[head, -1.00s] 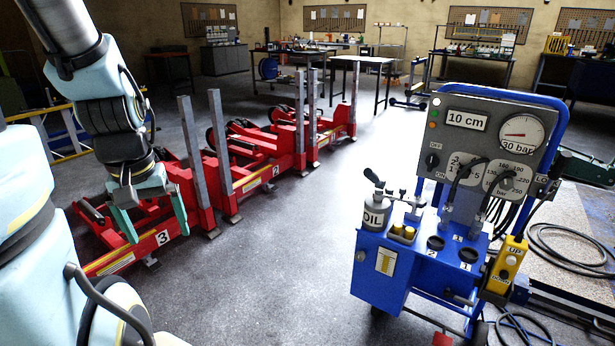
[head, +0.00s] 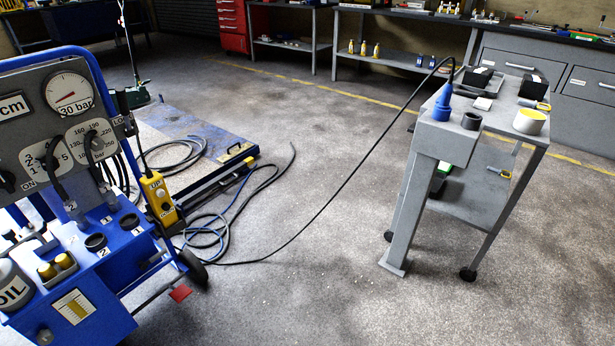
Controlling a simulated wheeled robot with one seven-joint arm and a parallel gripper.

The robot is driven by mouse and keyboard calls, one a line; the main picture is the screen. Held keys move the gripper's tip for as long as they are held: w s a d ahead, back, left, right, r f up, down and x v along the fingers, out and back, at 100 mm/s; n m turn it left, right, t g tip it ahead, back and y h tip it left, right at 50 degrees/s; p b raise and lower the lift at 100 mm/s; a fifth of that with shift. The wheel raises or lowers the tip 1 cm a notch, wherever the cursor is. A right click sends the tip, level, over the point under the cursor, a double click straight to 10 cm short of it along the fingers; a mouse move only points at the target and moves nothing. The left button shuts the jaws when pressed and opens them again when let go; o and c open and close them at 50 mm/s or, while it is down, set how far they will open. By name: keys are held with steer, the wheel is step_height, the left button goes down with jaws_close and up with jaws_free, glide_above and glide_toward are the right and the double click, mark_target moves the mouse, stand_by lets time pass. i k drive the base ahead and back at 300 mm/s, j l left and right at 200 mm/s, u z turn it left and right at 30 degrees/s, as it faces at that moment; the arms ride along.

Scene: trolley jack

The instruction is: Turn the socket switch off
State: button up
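A grey socket post (head: 405,200) stands at the right, against a small grey trolley table. A blue plug (head: 442,104) sits upright in the top of its grey socket box (head: 445,143). A black cable runs from the plug up in an arc and down to the floor. A short dark round part (head: 471,121) is on the box beside the plug; I cannot tell whether it is the switch. No switch position can be made out. My gripper is not in the current view.
The blue jack control cart (head: 75,300) with gauge and yellow pendant (head: 160,202) stands at the left. Cables (head: 215,235) lie on the floor beside it. The trolley table (head: 505,110) holds black boxes and a yellow-white roll (head: 530,121). The floor between is mostly clear.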

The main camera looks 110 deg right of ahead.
mark_target(410, 129)
steer(key=z, duration=4.35)
steer(key=i+u, duration=0.1)
steer(key=u, duration=0.25)
steer(key=i+j+u, duration=0.1)
steer(key=u, duration=0.6)
steer(key=i+l+u, duration=0.4)
steer(key=i+l, duration=0.15)
steer(key=i, duration=0.25)
steer(key=i+l+u, duration=0.4)
steer(key=i+l, duration=0.65)
steer(key=l, duration=0.2)
steer(key=i+l, duration=0.45)
steer(key=l, duration=0.1)
